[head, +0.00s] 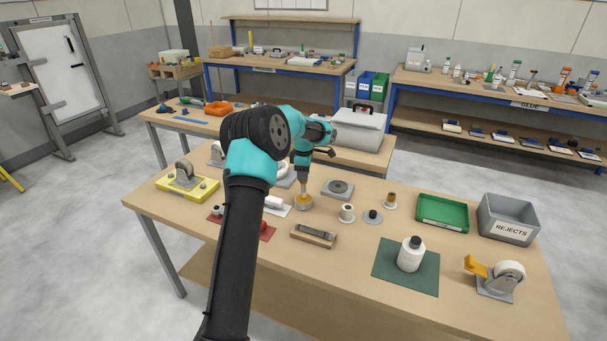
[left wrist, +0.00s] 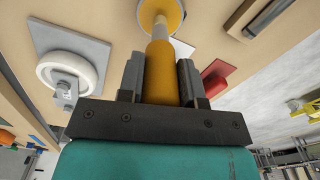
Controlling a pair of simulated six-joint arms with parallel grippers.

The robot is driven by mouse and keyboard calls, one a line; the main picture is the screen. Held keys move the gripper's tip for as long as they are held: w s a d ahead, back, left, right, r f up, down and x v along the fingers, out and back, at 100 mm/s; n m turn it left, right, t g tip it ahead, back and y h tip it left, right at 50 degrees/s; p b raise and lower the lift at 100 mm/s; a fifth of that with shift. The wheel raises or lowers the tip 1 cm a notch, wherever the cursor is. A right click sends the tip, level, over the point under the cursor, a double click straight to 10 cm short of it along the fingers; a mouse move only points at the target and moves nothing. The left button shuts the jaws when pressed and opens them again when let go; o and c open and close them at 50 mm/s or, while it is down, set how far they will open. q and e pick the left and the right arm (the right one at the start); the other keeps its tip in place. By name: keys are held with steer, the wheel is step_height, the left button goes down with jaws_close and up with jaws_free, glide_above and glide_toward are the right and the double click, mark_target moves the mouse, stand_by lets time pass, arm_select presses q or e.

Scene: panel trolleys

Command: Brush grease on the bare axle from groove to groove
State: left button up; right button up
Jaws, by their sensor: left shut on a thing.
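My left gripper (head: 304,171) points down over the bench and is shut on the yellow-orange handle of a brush (left wrist: 162,72). The handle stands between the two dark fingers in the left wrist view. The brush's lower end is at a small round pot of yellow grease (head: 303,203), also seen in the left wrist view (left wrist: 177,14); whether the bristles touch the grease is hard to tell. The grey axle (head: 316,231) lies on a wooden block (head: 313,241), nearer the front edge than the pot. Its grooves are too small to make out. My right gripper is not in view.
A white bottle (head: 411,257) stands on a green mat (head: 390,278). A wheel with an orange part (head: 509,270) is front right, a green tray (head: 455,228) and grey REJECTS bin (head: 512,230) behind. Small bushes (head: 347,213) stand near the axle. A yellow tray (head: 205,193) is left.

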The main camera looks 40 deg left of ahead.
arm_select(q)
steer(key=shift+f, duration=0.65)
stand_by(1.9)
steer(key=shift+r, duration=3.6)
steer(key=w+d+f+m, duration=0.15)
steer(key=d+m, duration=0.35)
steer(key=d, duration=0.6)
steer(key=d+f+m, duration=0.2)
steer(key=d+m, duration=0.4)
steer(key=d, duration=0.5)
steer(key=s+d+f+m, duration=0.1)
steer(key=s+d+m, duration=0.2)
steer(key=d+m, duration=0.2)
steer(key=s+d+f+m, duration=0.1)
steer(key=s+d+m, duration=0.2)
steer(key=d, duration=0.8)
steer(key=shift+d+m, duration=0.4)
steer(key=shift+m, duration=0.7)
